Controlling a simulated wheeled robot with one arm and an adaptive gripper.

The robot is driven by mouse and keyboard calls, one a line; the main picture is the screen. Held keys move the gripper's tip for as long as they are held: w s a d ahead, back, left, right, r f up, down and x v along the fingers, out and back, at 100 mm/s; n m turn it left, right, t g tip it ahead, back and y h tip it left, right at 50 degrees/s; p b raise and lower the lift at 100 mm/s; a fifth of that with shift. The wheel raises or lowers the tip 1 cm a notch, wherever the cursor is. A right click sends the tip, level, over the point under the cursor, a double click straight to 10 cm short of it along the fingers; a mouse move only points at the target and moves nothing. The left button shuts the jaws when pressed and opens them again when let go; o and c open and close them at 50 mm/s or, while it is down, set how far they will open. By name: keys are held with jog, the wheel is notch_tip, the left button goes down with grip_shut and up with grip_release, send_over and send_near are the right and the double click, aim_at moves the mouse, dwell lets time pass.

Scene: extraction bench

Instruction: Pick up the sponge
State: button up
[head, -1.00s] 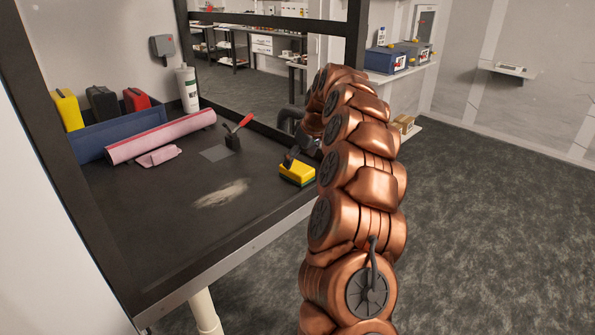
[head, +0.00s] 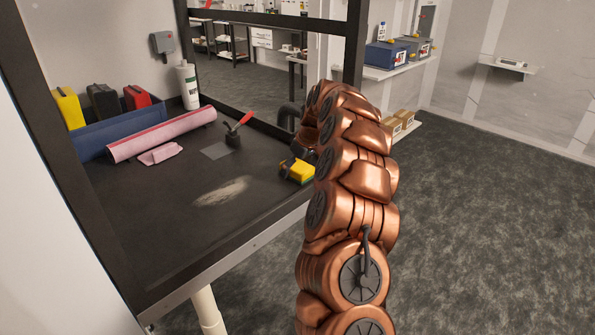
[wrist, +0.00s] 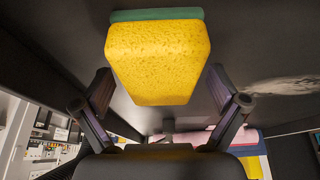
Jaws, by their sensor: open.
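The sponge (head: 301,172) is a yellow block with a green layer underneath, lying on the dark bench top (head: 150,235) near its right edge. In the wrist view the sponge (wrist: 158,55) fills the upper middle, its green side against the bench. My gripper (wrist: 160,84) is open, with one finger on each side of the sponge and a visible gap at both. In the head view my gripper (head: 292,163) is at the sponge's left side, mostly hidden behind my arm.
A pink roll (head: 162,135), a pink cloth (head: 160,154) and a white bottle (head: 188,88) are further back. A pale powdery patch (head: 222,192) marks the otherwise clear bench middle. A dark frame post (head: 356,45) stands behind my arm.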

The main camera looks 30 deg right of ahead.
jog(key=shift+f+b, duration=0.2)
jog(key=shift+b, duration=0.1)
dwell(0.5)
jog(key=c, duration=1.1)
jog(key=shift+r, duration=0.15)
jog(key=shift+c, duration=0.2)
jog(key=shift+r+p, duration=0.25)
jog(key=shift+p, duration=0.25)
notch_tip(320, 180, up, 12)
jog(key=b, duration=0.3)
notch_tip(320, 180, up, 6)
jog(key=p, duration=0.2)
send_over(296, 163)
jog(key=shift+s+a+f, duration=0.1)
jog(key=shift+s+a, duration=0.05)
jog(key=shift+s, duration=0.05)
